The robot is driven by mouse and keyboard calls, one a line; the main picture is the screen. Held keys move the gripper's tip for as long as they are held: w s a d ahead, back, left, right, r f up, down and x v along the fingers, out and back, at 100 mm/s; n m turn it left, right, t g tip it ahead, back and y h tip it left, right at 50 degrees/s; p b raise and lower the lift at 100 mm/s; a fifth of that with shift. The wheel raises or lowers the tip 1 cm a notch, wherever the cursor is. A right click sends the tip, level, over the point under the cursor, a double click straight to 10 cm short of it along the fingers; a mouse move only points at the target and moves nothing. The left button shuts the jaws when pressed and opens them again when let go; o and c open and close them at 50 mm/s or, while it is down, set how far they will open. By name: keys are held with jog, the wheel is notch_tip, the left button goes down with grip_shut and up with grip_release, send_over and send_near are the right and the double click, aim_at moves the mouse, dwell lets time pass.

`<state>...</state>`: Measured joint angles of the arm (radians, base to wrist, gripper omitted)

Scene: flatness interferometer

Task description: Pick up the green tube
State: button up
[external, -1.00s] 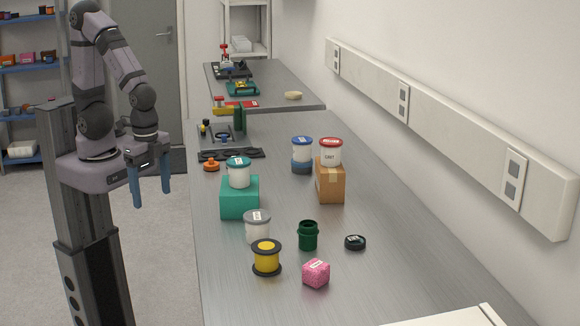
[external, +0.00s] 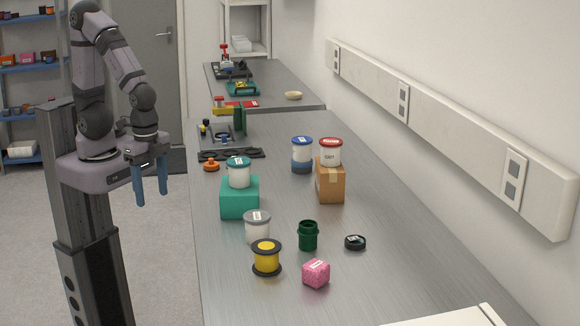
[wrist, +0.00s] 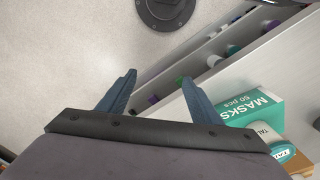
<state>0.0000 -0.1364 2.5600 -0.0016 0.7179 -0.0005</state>
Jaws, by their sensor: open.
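A dark green, open-topped flanged tube (external: 308,236) stands upright on the bench, right of the yellow spool. A second slim dark green upright piece (external: 240,119) stands farther back by the grey tray; I cannot tell for sure which is the green tube. My gripper (external: 151,199) hangs left of the bench edge, pointing down, open and empty, well apart from both. In the wrist view my gripper (wrist: 158,77) has its blue fingers spread with nothing between them. A small green thing (wrist: 181,80) shows near the right fingertip, too small to identify.
A teal box (external: 240,203) carries a teal-lidded jar (external: 238,175). A grey-lidded jar (external: 257,229), yellow spool (external: 266,258), pink cube (external: 316,273), black ring (external: 355,242) and cardboard box (external: 330,187) stand nearby. The bench's right side is mostly clear.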

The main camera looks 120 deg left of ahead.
jog(key=t+b, duration=0.5)
send_near(306, 226)
jog(key=shift+n, duration=0.3)
jog(key=x, duration=0.5)
jog(key=shift+s+f, duration=0.1)
jog(key=shift+p+x, duration=2.05)
jog(key=shift+x, duration=1.6)
jog(key=shift+a, duration=0.1)
jog(key=c, duration=1)
